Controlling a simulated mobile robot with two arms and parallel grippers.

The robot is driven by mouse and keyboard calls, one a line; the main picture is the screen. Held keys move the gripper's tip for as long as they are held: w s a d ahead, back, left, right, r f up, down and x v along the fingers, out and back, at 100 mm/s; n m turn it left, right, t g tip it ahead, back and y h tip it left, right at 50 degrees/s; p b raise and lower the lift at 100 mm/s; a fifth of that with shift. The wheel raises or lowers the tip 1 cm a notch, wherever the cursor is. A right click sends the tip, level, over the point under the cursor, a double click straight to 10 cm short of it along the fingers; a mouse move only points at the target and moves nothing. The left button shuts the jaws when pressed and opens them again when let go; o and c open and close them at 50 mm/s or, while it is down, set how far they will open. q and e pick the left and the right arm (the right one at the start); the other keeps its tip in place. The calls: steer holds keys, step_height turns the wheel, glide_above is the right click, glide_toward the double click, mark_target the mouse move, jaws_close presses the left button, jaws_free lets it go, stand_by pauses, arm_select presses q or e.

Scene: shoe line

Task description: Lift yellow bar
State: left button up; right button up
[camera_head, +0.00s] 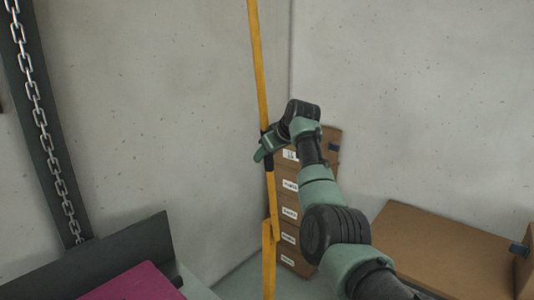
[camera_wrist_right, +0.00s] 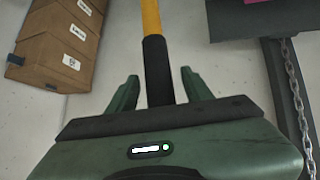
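The yellow bar (camera_head: 258,60) stands nearly upright in front of the wall corner in the head view. It has a black grip section (camera_head: 267,160) partway up; its top runs out of the picture. My right gripper (camera_head: 264,150) is at this black section. In the right wrist view the bar (camera_wrist_right: 151,18) and its black section (camera_wrist_right: 157,70) run between the two green fingers of my right gripper (camera_wrist_right: 159,85). A gap shows on each side, so the fingers are open around the bar. My left gripper is not in view.
Stacked cardboard boxes (camera_head: 290,213) with white labels stand behind the bar. A larger brown box (camera_head: 445,245) lies at the right. At the left are a dark post with a chain (camera_head: 40,115) and a dark panel beside a magenta surface (camera_head: 135,284).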

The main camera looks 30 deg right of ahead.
steer(key=shift+r, duration=0.1)
steer(key=shift+s+r+b, duration=0.3)
steer(key=shift+s+b, duration=0.15)
steer(key=shift+b, duration=0.15)
steer(key=b+v, duration=0.3)
steer(key=v, duration=0.3)
steer(key=shift+s+r, duration=0.2)
steer(key=shift+r, duration=0.05)
steer(key=shift+f, duration=0.15)
